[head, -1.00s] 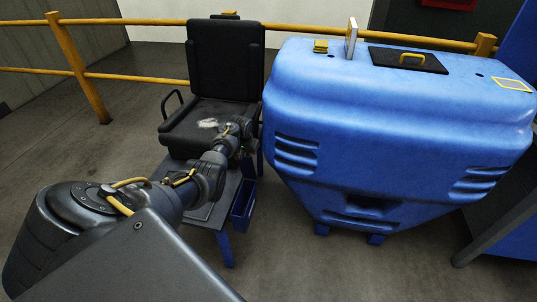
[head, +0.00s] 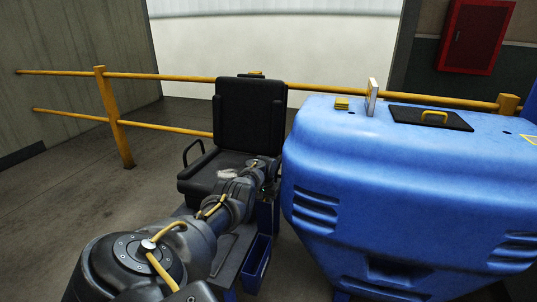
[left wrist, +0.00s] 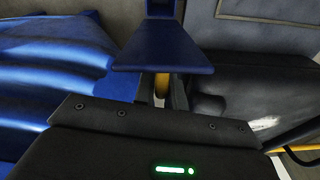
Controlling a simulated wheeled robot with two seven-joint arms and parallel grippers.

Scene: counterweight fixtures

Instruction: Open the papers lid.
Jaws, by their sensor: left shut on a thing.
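My left gripper (head: 262,165) reaches forward to the right edge of the black seat, beside the blue machine body. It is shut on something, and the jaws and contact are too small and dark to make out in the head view. In the left wrist view a blue flared piece (left wrist: 162,55) with a narrow upright part lies straight ahead of the wrist. It may be the papers lid or part of its box, but I cannot tell which. The fingertips do not show clearly there. My right gripper is not in view.
A black seat (head: 248,115) stands left of the large blue machine body (head: 400,165). On the machine top are a black plate with a yellow handle (head: 435,118) and an upright pale plate (head: 372,97). A yellow rail (head: 165,77) runs behind. Open floor lies left.

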